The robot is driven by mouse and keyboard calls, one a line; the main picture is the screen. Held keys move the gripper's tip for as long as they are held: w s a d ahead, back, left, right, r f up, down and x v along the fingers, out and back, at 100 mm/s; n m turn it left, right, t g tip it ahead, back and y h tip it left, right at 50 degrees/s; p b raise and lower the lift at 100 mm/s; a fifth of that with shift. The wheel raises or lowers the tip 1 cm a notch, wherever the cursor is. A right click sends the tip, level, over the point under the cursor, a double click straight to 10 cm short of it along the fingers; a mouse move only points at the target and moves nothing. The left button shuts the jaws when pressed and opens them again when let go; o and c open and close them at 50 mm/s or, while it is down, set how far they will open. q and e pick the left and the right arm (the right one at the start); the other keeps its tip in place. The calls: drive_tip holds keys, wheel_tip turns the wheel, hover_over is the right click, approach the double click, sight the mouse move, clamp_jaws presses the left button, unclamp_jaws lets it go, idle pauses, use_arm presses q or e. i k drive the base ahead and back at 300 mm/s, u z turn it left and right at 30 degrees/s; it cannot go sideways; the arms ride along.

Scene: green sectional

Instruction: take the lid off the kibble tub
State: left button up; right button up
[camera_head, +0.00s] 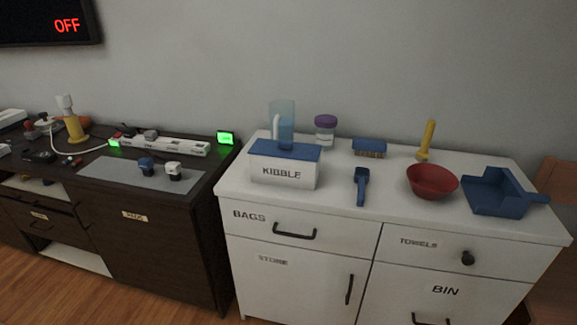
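The kibble tub (283,175) is a white box with the label KIBBLE, on the left part of the white cabinet's top. Its blue lid (285,151) lies flat over the tub's top. A white upright piece (276,127) rises at the lid, perhaps its handle; I cannot tell whether it is joined to the lid. A translucent blue container (288,115) shows behind the lid. Neither of my grippers is in view.
On the white cabinet (330,205) are a purple-lidded jar (325,130), a brush (369,147), a blue scoop (361,186), a yellow-handled tool (427,140), a red bowl (432,181) and a blue dustpan (497,192). A dark cabinet (150,240) with a power strip (165,144) stands left.

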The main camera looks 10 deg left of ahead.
sight(281, 149)
drive_tip(key=u, duration=2)
drive_tip(key=i, duration=1.7)
drive_tip(key=z, duration=1.45)
